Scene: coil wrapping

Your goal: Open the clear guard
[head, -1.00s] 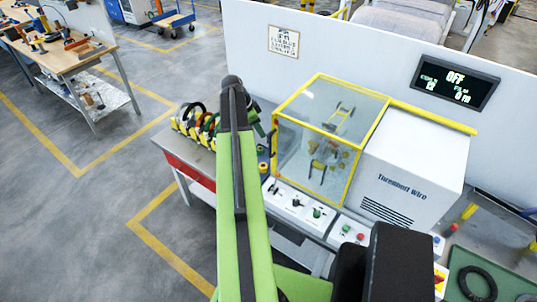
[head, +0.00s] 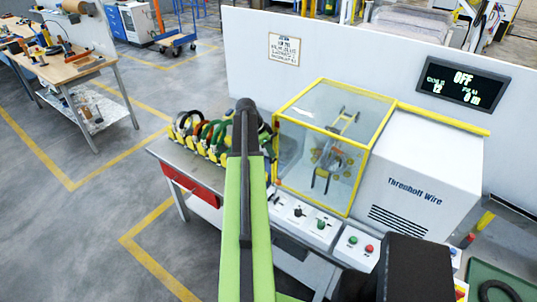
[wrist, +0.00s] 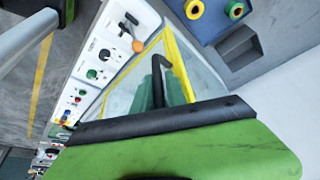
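The clear guard (head: 338,101) is a see-through box with yellow edges on the winding machine. It stands closed over a yellow and black winding fixture (head: 325,165). The guard also shows in the wrist view (wrist: 187,72), where a dark hooked shape lies across its panel; I cannot tell if this is a handle or a reflection. My gripper (head: 247,106) is at the far end of my green and black arm, left of the guard in the head view. Its fingers are hidden there. In the wrist view a green and black part of mine fills the bottom, and the finger opening cannot be made out.
Control panels (head: 303,220) with knobs and buttons run along the front. Several coloured coils (head: 203,138) stand on the bench at left.

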